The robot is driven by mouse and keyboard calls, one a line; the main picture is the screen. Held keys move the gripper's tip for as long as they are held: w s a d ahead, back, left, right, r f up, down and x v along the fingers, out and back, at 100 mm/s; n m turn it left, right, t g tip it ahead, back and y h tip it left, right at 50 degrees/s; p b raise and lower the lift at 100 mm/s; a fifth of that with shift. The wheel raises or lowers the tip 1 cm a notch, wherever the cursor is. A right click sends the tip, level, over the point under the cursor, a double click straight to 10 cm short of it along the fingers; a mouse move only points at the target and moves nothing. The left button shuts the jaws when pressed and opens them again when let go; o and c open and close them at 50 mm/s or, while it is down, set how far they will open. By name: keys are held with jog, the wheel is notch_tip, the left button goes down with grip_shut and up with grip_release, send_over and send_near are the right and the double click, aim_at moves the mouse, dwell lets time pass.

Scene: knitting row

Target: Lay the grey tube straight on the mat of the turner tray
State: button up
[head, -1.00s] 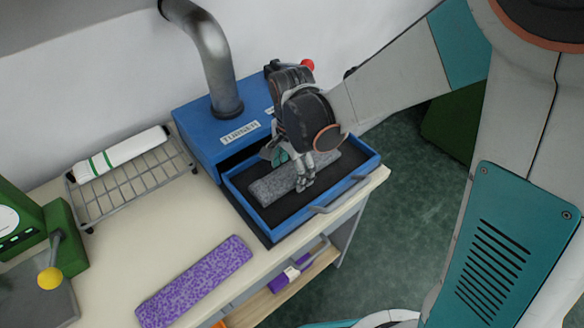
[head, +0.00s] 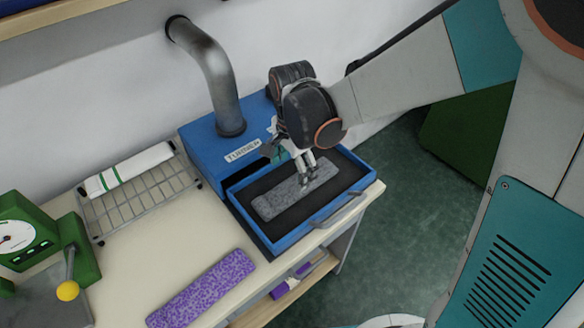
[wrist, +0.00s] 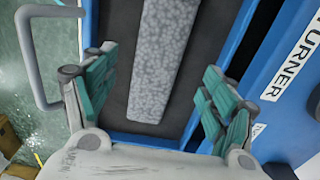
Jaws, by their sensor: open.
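The grey tube (head: 275,202) is a flat, speckled knitted piece. It lies on the dark mat (head: 243,192) in the blue turner tray (head: 297,237), roughly along the tray's length. In the wrist view the tube (wrist: 158,65) runs between my fingers, with dark mat on both sides. My gripper (head: 310,182) is over the tray, just above the tube; the teal-padded fingers (wrist: 152,98) are spread wide with nothing between them. The fingers hide part of the tube in the head view, and its far end is cut off in the wrist view.
The blue turner box (head: 205,150) with its metal pipe (head: 215,75) stands behind the tray. A purple speckled tube (head: 203,290) lies on the bench in front. A wire rack (head: 140,200) holds a white roll (head: 128,170). A green scale (head: 45,235) is at left.

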notch_tip(320, 180, up, 5)
jog(key=p, duration=0.2)
jog(key=shift+p, duration=0.4)
jog(key=shift+d, duration=0.1)
